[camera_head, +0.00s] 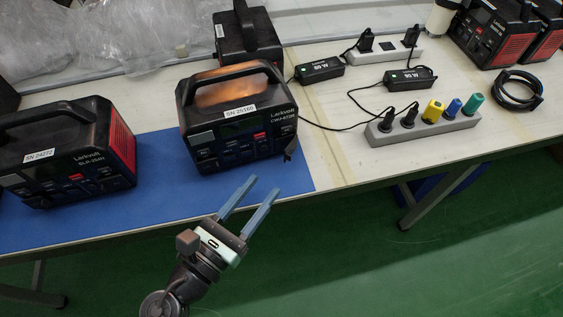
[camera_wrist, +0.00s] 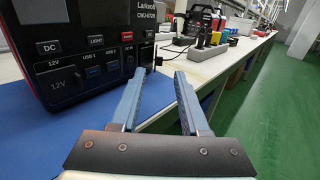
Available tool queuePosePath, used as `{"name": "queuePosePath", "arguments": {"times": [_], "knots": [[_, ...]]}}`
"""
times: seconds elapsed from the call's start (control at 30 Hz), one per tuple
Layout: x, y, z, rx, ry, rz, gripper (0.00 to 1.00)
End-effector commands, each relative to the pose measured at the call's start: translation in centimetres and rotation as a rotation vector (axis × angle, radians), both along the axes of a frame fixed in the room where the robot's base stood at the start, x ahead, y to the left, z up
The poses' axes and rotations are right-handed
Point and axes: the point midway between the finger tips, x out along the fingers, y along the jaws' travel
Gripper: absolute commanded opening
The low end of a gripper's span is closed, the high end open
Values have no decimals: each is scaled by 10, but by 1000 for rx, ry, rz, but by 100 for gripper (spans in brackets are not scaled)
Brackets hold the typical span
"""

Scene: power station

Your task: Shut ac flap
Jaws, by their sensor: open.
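The middle power station (camera_head: 238,130), black with an orange-lit top, stands on the blue mat (camera_head: 160,185). A small dark flap (camera_head: 291,149) sticks out at the lower right of its front. In the wrist view the power station's front panel (camera_wrist: 85,60) fills the left, with DC, 12V, LIGHT and USB labels; a dark part, perhaps the flap (camera_wrist: 147,55), shows at its right edge. My gripper (camera_head: 262,184) is open and empty, in front of and below that corner, apart from it. The wrist view shows both fingers (camera_wrist: 160,76) spread, pointing just right of the panel.
Another power station (camera_head: 68,155) stands to the left and one (camera_head: 246,35) behind. A power strip (camera_head: 425,128) with coloured plugs, black adapters (camera_head: 408,77) and cables lie to the right. The table's front edge runs below. Bare table shows right of the mat.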

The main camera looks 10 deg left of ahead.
Motion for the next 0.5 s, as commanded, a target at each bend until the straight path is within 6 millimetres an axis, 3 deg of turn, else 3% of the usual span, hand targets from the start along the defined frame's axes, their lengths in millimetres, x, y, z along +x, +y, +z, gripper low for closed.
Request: {"name": "queuePosePath", "arguments": {"times": [0.2,0.5], "knots": [[42,-16,-1,2,-2,-4,45],[71,-26,-1,3,1,-1,45]]}}
